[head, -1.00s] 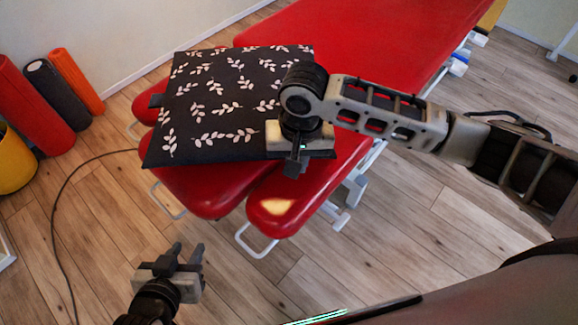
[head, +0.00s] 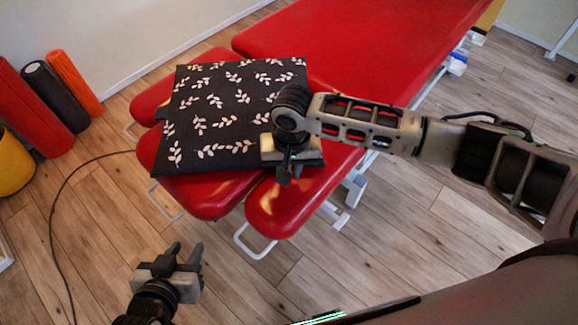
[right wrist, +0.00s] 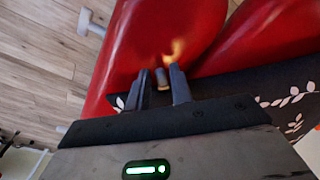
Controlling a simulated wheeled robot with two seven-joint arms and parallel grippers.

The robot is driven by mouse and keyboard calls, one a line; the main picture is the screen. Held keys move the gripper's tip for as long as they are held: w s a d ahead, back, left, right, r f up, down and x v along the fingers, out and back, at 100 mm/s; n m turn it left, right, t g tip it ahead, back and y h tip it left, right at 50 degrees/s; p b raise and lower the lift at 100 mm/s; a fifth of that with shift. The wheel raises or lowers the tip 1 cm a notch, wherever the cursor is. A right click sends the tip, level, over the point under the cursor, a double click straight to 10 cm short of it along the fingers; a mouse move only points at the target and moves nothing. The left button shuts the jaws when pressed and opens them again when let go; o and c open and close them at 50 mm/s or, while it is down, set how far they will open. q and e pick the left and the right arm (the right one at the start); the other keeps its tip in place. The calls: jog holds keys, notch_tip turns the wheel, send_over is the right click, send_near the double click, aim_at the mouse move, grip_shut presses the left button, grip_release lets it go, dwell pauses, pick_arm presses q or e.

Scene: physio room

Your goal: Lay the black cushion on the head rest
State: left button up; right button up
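The black cushion (head: 215,110) with pale leaf prints lies flat across the red head rest (head: 205,197) at the near end of the treatment table. Its near left corner overhangs the pad slightly. My left gripper (head: 185,252) is open and empty above the floor, at lower left.
The long red table top (head: 370,45) runs to the back right. Red, black and orange rolls (head: 50,95) lean at the wall, with a yellow container (head: 12,165) beside them. A dark cable (head: 60,205) crosses the floor. Wooden floor is clear in front of the table.

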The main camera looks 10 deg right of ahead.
jog(key=shift+o, duration=0.5)
jog(key=shift+r, duration=0.1)
notch_tip(320, 180, up, 12)
jog(key=s+a+f+t+y, duration=0.1)
jog(key=a+f+y, duration=0.1)
jog(key=f, duration=0.1)
jog(key=s+a+f+n+t+y, duration=0.1)
jog(key=a+f+t+y, duration=0.1)
jog(key=f, duration=0.1)
jog(key=s+a+f+n+t+y+p, duration=0.1)
jog(key=s+a+f+y, duration=0.1)
jog(key=f, duration=0.1)
jog(key=shift+a+f+t, duration=0.1)
jog(key=shift+a+t, duration=0.2)
jog(key=shift+a, duration=0.1)
jog(key=s+d+f+t, duration=0.1)
jog(key=d+f+t, duration=0.1)
jog(key=d, duration=0.1)
jog(key=s+d+f+t, duration=0.1)
jog(key=shift+s+d+n, duration=0.2)
jog(key=shift+s+n, duration=0.1)
jog(key=shift+s, duration=0.05)
jog(key=s+d+f+n+t+h, duration=0.1)
jog(key=s+d+f+t+h, duration=0.1)
jog(key=s+d, duration=0.4)
jog(key=shift+d+n+h, duration=0.4)
jog(key=shift+d+h, duration=0.2)
jog(key=shift+d, duration=0.55)
jog(key=shift+f, duration=0.1)
